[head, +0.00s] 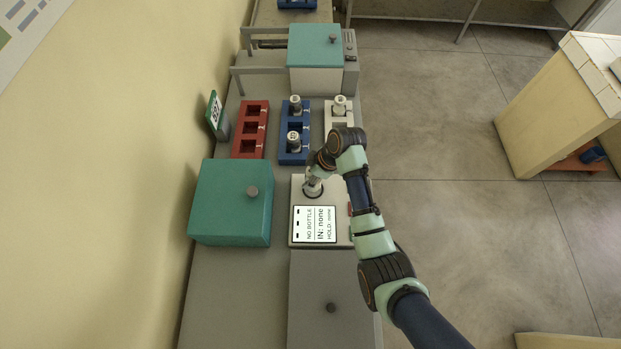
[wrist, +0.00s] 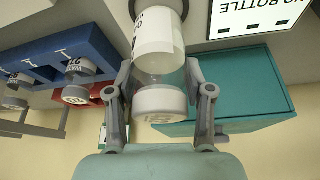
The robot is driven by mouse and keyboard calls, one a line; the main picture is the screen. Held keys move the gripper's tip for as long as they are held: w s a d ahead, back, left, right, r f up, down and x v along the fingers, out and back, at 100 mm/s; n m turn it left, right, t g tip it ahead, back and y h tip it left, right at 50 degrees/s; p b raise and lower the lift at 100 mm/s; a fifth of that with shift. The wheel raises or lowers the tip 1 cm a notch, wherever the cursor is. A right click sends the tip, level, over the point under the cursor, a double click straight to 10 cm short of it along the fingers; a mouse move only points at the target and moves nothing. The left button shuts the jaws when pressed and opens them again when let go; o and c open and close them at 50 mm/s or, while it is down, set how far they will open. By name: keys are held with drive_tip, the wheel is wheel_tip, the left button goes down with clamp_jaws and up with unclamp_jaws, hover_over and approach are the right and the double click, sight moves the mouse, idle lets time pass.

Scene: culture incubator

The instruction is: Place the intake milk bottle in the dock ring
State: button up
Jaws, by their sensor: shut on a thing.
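The milk bottle (wrist: 158,52) is clear with a white label and a white cap. My gripper (wrist: 160,78) is shut on it just below the cap, one finger on each side. In the head view the bottle (head: 312,187) is upright or nearly so at the dark dock ring (head: 313,194) on the white station, partly hidden by my gripper (head: 316,174). The dark ring (wrist: 183,38) also shows around the bottle's lower end in the wrist view. I cannot tell whether the bottle rests on the dock or hangs slightly above. The station's screen (head: 314,224) reads NO BOTTLE, IN: none, HOLD: none.
A blue rack (head: 294,153) holds two bottles and a white rack (head: 331,120) holds one. A red rack (head: 250,130) looks empty. A teal-lidded box (head: 228,195) stands left of the station. A grey lid (head: 320,285) lies nearer.

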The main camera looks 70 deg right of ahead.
drive_tip(key=shift+f, duration=1.15)
drive_tip(key=shift+f, duration=0.2)
drive_tip(key=o, duration=1.2)
drive_tip(key=shift+o, duration=0.2)
drive_tip(key=p+v, duration=0.1)
drive_tip(key=v, duration=1.1)
drive_tip(key=shift+r, duration=0.2)
